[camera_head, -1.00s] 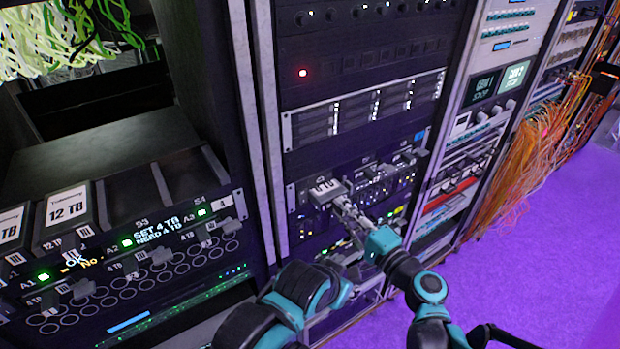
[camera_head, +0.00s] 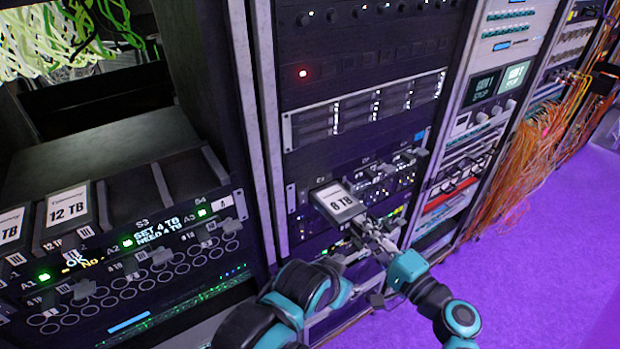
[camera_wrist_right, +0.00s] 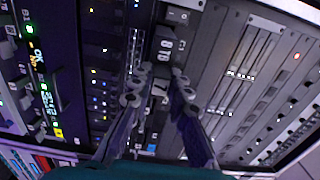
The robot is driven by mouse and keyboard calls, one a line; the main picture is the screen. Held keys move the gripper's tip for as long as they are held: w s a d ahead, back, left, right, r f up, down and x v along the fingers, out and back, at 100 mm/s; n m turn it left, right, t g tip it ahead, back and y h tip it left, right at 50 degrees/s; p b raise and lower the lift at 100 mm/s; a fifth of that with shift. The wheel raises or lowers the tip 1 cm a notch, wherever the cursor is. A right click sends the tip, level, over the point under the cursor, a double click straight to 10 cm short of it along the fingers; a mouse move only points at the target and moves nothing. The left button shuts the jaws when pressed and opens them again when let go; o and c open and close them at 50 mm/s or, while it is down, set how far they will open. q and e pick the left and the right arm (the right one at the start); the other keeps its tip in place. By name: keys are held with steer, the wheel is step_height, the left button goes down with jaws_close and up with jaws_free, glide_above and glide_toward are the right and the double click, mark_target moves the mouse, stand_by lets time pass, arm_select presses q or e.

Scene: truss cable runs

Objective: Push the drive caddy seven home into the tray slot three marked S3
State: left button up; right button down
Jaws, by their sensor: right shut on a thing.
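Drive caddy seven (camera_head: 338,201), a grey box labelled 8 TB, sticks out of a bay in the dark rack unit at the middle. My right gripper (camera_head: 374,236) is shut on its front end. In the right wrist view the caddy (camera_wrist_right: 165,44) shows 8TB and a 7, between the fingers of my right gripper (camera_wrist_right: 158,84). The slot marked S3 (camera_head: 135,196) is an empty bay in the tray (camera_head: 178,262) at the left. A small display there reads SET 4 TB, NEED 4 TB. My left gripper is not in view.
A 12 TB drive (camera_head: 68,214) fills the bay left of S3, with another drive farther left. The S4 bay right of S3 looks empty. A rack post (camera_head: 262,130) stands between the tray and the caddy. Orange cables (camera_head: 535,160) hang at the right.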

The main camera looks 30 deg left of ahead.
steer(key=v, duration=0.4)
stand_by(0.4)
